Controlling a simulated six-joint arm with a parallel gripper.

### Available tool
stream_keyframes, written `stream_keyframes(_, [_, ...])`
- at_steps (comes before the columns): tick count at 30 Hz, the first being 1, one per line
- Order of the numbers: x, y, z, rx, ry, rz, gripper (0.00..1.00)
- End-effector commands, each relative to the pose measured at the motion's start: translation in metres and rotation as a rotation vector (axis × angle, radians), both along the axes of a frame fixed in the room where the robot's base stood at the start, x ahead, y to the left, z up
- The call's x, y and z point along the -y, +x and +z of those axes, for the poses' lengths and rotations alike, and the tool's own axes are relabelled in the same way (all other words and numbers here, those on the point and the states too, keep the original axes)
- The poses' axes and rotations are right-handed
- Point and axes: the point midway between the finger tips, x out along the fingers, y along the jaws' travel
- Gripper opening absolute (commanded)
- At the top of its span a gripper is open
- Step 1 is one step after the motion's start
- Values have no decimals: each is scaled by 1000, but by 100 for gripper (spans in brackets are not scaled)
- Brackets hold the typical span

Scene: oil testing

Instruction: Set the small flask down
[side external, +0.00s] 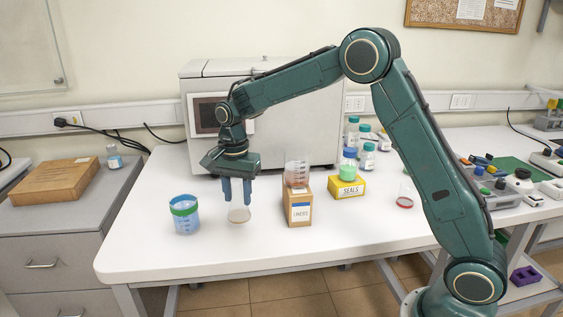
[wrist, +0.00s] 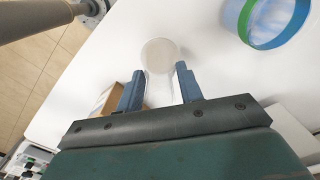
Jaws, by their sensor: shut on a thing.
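The small flask (side external: 239,214) is clear glass with a little amber liquid at its bottom. It is upright at the front left part of the white table, and I cannot tell whether its base touches the surface. My gripper (side external: 237,192) points down and is shut on the flask's upper part, with one blue finger on each side. In the wrist view the flask (wrist: 160,56) stands out beyond the two fingertips (wrist: 160,84), with its round base facing away. Its neck is partly hidden between the fingers.
A blue beaker with a green band (side external: 185,216) stands left of the flask. A cardboard box (side external: 297,206) with a clear beaker (side external: 297,173) on it stands to the right. A yellow seals box (side external: 346,188) is farther right. The white table (side external: 240,252) is clear in front.

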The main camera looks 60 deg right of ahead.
Motion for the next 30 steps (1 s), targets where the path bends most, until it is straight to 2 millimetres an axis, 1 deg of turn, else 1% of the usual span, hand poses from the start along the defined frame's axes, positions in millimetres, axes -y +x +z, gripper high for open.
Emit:
stream_keyframes(12, [0, -1, -39, -3, 0, 0, 12])
stream_keyframes(26, [0, 0, -44, -1, 0, 0, 12])
stream_keyframes(27, [0, 0, -45, -1, 0, 0, 38])
stream_keyframes(29, [0, 0, -45, -1, 0, 0, 50])
stream_keyframes(30, [0, 0, -45, -1, 0, 0, 58])
